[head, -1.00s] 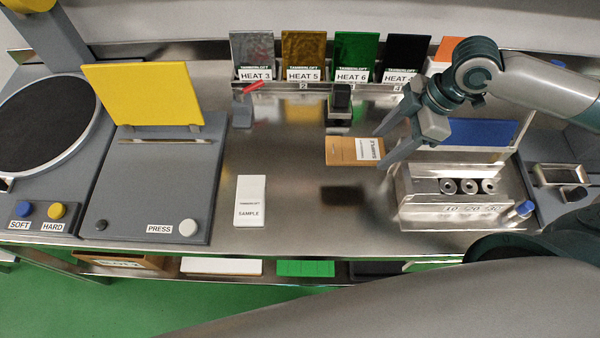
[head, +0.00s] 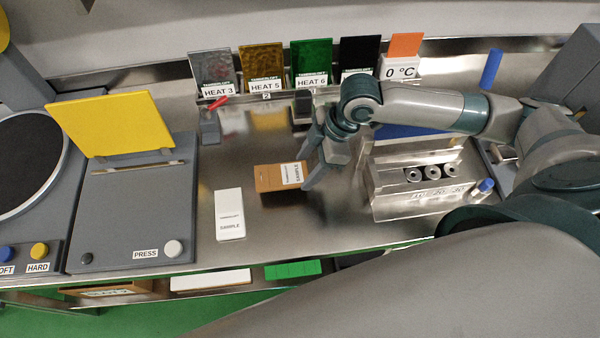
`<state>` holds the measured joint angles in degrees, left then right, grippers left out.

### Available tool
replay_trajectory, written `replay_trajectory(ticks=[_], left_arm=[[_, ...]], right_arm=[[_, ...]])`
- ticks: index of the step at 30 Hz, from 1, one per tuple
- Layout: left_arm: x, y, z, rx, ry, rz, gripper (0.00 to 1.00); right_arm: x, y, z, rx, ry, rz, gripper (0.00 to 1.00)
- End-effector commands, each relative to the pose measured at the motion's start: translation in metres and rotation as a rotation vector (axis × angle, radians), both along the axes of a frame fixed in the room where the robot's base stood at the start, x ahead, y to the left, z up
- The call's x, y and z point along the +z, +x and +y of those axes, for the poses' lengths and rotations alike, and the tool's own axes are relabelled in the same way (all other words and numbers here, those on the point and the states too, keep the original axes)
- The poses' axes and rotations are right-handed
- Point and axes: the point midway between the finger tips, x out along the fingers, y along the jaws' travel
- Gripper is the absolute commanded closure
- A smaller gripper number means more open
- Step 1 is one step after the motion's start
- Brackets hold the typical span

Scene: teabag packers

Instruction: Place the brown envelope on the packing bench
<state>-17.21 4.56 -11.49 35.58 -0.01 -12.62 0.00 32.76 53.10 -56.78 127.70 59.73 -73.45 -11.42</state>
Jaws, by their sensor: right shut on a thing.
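The brown envelope (head: 269,178), with a white SAMPLE label at its right end, is over the middle of the steel packing bench (head: 290,225). My right gripper (head: 306,172) is shut on its right end. The envelope looks flat; I cannot tell whether it touches the bench or hangs slightly above it. My left gripper is not in view.
The grey press with a yellow plate (head: 103,123) is further left. Coloured HEAT pouches (head: 262,68) line the back. A metal block with rings (head: 420,195) is at right. Bare bench lies in front.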

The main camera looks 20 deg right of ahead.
Motion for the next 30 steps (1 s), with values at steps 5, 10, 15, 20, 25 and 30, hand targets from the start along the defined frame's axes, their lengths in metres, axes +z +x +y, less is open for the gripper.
replay_trajectory(ticks=[5, 10, 15, 20, 25, 30], left_arm=[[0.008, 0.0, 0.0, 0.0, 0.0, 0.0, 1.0], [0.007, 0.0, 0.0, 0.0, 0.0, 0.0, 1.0], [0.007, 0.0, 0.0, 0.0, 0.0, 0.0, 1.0], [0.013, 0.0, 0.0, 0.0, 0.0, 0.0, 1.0], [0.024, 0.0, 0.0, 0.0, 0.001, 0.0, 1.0], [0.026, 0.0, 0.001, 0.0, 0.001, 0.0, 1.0]], right_arm=[[-0.009, 0.003, 0.016, -0.001, 0.0, 0.0, 0.67], [-0.011, 0.003, 0.018, -0.001, 0.0, 0.0, 0.67], [-0.011, 0.003, 0.017, -0.001, 0.0, 0.0, 0.67], [-0.018, 0.003, 0.017, -0.001, -0.001, 0.003, 0.67], [-0.038, 0.003, 0.017, -0.002, 0.0, 0.003, 0.67], [-0.051, 0.003, 0.017, -0.001, -0.001, 0.002, 0.67]])
